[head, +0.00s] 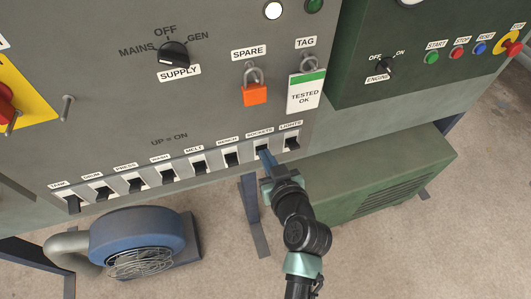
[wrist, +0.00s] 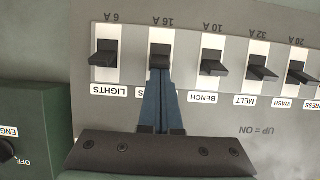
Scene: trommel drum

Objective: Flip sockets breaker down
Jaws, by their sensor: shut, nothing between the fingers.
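The sockets breaker (head: 262,149) is a black lever on a white plate, second from the right in the breaker row in the head view. In the wrist view, which is upside down, the sockets breaker (wrist: 161,49) stands between LIGHTS and BENCH. My gripper (head: 264,155) is shut, with its blue fingers together and empty. Its tips are at the sockets lever and partly cover it and its label. In the wrist view my gripper (wrist: 160,73) overlaps the lever's edge. I cannot tell whether they touch or which way the lever is set.
The lights breaker (head: 292,143) and bench breaker (head: 231,158) flank it closely. An orange padlock (head: 255,94) and a TESTED OK tag (head: 306,93) hang above. A green cabinet (head: 360,185) and a blue blower (head: 137,232) stand below the panel.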

